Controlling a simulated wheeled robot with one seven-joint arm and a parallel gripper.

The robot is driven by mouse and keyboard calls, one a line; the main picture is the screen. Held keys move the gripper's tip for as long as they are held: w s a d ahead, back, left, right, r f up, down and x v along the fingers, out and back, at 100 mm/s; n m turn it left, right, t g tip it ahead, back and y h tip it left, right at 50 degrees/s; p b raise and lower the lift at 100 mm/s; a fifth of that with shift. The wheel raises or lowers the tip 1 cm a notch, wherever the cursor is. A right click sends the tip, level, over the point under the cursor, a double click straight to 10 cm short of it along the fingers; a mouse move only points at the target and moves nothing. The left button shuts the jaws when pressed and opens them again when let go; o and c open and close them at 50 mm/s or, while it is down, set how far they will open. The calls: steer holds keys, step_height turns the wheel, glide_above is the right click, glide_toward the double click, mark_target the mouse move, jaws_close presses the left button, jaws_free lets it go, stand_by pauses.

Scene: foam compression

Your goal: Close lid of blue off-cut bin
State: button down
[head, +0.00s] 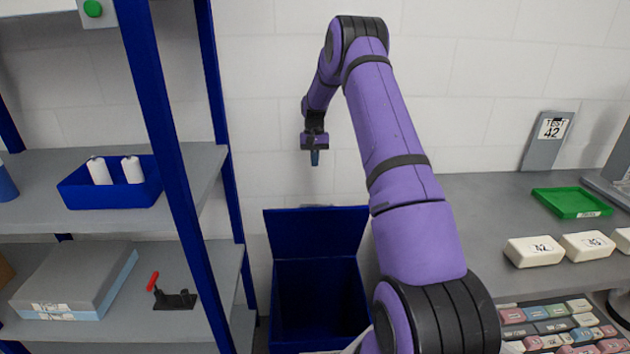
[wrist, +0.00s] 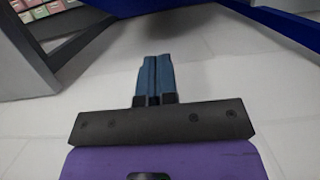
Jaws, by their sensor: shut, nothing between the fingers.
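The blue off-cut bin (head: 319,302) stands on the floor between the shelf rack and the grey bench. Its lid (head: 316,232) is open and stands up at the back, near the wall. The bin's inside looks dark, and its right front part is hidden behind my arm. My gripper (head: 315,158) is above the lid, apart from it, pointing down. In the wrist view its two blue fingers (wrist: 156,76) are together with nothing between them. A blue surface shows at the top right of the wrist view, and I cannot tell for certain which part it is.
A blue-framed shelf rack (head: 165,160) on the left holds a blue tray (head: 112,184) with white bottles, foam slabs (head: 75,282) and a red-handled clamp (head: 172,294). The grey bench (head: 480,222) on the right carries white foam blocks (head: 534,251) and a green tray (head: 572,203).

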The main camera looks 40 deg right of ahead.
steer(key=s+a+x, duration=0.1)
steer(key=s+x, duration=0.1)
steer(key=x, duration=1)
steer(key=shift+s+a+r, duration=0.15)
steer(key=shift+a+r, duration=0.1)
steer(key=shift+a, duration=0.15)
steer(key=shift+a, duration=0.1)
